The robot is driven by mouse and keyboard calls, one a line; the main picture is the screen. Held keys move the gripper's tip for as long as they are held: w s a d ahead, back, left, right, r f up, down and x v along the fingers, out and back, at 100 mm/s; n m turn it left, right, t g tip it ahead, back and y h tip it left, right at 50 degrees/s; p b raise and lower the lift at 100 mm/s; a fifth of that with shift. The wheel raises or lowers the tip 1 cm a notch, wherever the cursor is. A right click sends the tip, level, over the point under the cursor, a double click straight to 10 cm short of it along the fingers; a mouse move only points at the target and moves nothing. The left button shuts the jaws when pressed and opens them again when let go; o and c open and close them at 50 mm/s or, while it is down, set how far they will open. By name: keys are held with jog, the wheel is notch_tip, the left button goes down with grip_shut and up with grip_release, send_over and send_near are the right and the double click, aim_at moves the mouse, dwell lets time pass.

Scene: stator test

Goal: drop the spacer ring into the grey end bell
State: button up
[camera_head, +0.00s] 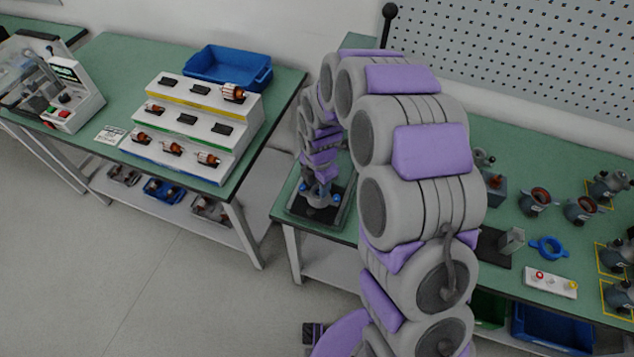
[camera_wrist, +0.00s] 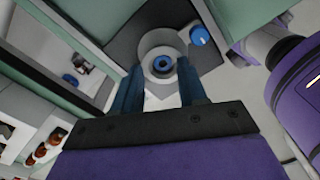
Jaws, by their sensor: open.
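A grey round part, which looks like the grey end bell (camera_wrist: 153,44), stands on a dark plate (camera_wrist: 126,42) in the wrist view. In the head view my gripper (camera_head: 319,186) is low over the dark tray (camera_head: 337,219); the end bell is mostly hidden there.
A blue knob (camera_wrist: 200,35) stands close beside the end bell. The left table holds a stepped white rack (camera_head: 190,125) of rotors and a blue bin (camera_head: 228,68). The right bench has motor parts (camera_head: 537,201), a blue eared ring (camera_head: 547,248) and a button box (camera_head: 550,282).

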jog(key=shift+s+d+f, duration=0.1)
jog(key=shift+s+d, duration=0.05)
notch_tip(320, 180, up, 18)
jog(key=p, duration=0.3)
jog(key=shift+f, duration=0.25)
dwell(0.6)
jog(key=s+d+r+m+g, duration=0.1)
jog(key=s+d+r+m, duration=0.4)
jog(key=s, duration=0.3)
jog(key=s+d+r+m, duration=0.2)
jog(key=s+d+m, duration=0.2)
jog(key=s+m, duration=0.3)
jog(key=s+d+m, duration=0.2)
jog(key=s+m, duration=0.5)
jog(key=s, duration=0.1)
jog(key=s+d+m+g, duration=0.1)
jog(key=s+d+m, duration=0.2)
jog(key=s+m, duration=0.4)
jog(key=shift+s, duration=1)
jog(key=shift+d+r, duration=0.1)
